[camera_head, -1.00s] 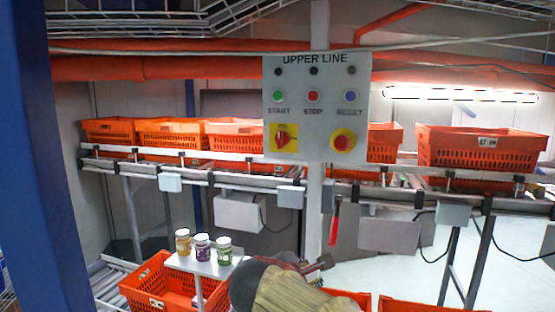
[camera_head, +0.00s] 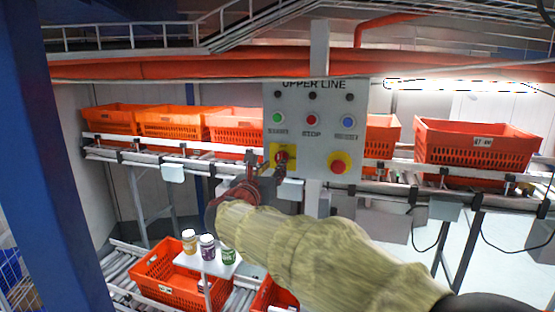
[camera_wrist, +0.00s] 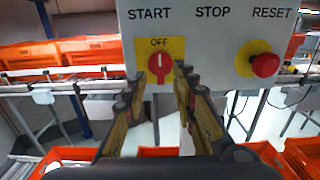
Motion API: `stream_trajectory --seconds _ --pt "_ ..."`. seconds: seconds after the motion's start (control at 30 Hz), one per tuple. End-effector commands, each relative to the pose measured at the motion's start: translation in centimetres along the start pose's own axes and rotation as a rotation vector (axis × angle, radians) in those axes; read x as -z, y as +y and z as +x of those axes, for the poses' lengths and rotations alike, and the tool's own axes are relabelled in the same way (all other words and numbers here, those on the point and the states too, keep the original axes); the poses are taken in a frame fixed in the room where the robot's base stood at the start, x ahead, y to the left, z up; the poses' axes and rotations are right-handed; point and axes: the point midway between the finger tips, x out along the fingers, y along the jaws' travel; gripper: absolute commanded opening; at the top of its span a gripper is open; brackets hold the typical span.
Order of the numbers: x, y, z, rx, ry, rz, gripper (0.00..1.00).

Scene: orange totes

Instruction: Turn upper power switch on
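The upper power switch (camera_wrist: 160,67) is a red rotary knob on a yellow plate marked OFF in the wrist view. Its handle stands upright. It also shows at the lower left of the UPPER LINE panel (camera_head: 315,104) in the head view, partly hidden by my gripper. My gripper (camera_wrist: 157,78) is open, with one finger on either side of the knob and just below it in the wrist view. I cannot tell whether the fingers touch the knob. In the head view my gripper (camera_head: 280,168) is at the panel's lower left.
A red emergency button (camera_wrist: 265,65) on a yellow plate sits right of the switch. Green, red and blue buttons line the panel above. Orange totes (camera_head: 478,146) stand on the conveyor behind. Several small jars (camera_head: 207,246) stand on a white shelf below.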

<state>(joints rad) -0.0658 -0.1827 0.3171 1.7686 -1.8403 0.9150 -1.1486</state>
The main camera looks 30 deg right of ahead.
Motion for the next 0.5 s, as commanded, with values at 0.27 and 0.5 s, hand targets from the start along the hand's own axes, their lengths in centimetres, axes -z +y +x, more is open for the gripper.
stream_trajectory --seconds 0.27,0.5 --pt "-0.1 0.0 3.5 0.000 0.000 0.000 0.27" --pt "0.0 -0.1 4.1 0.000 0.001 0.002 0.27"
